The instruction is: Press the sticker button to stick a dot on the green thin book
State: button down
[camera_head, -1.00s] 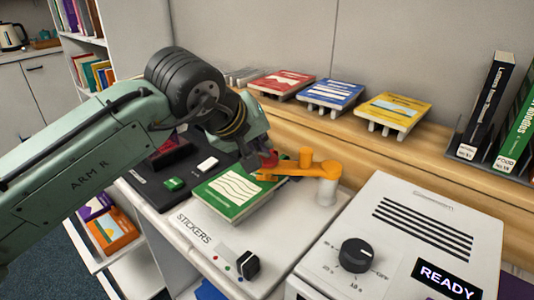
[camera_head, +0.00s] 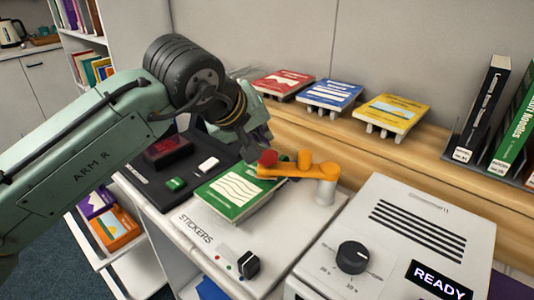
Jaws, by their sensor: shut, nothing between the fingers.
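The green thin book (camera_head: 236,192), with a white panel of wavy lines, lies flat on the white sticker machine (camera_head: 285,236) marked STICKERS. An orange arm (camera_head: 298,170) on a pale post reaches over the book's far right corner. A red part (camera_head: 267,157) sits near the orange arm's left end, beside my fingertips. My gripper (camera_head: 262,150) is shut and empty, pointing down just behind the book. I cannot tell whether it touches the red part. A black knob (camera_head: 248,264) and small coloured dots (camera_head: 229,266) are on the machine's front. No dot is visible on the book.
A white machine (camera_head: 400,232) with a dial and a READY display stands at the right. A black panel (camera_head: 170,185) with a green button lies left. Red, blue and yellow books (camera_head: 330,94) stand on the wooden ledge behind.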

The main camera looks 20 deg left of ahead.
jog(key=shift+r+p, duration=1.8)
jog(key=shift+r, duration=0.6)
jog(key=shift+f, duration=0.1)
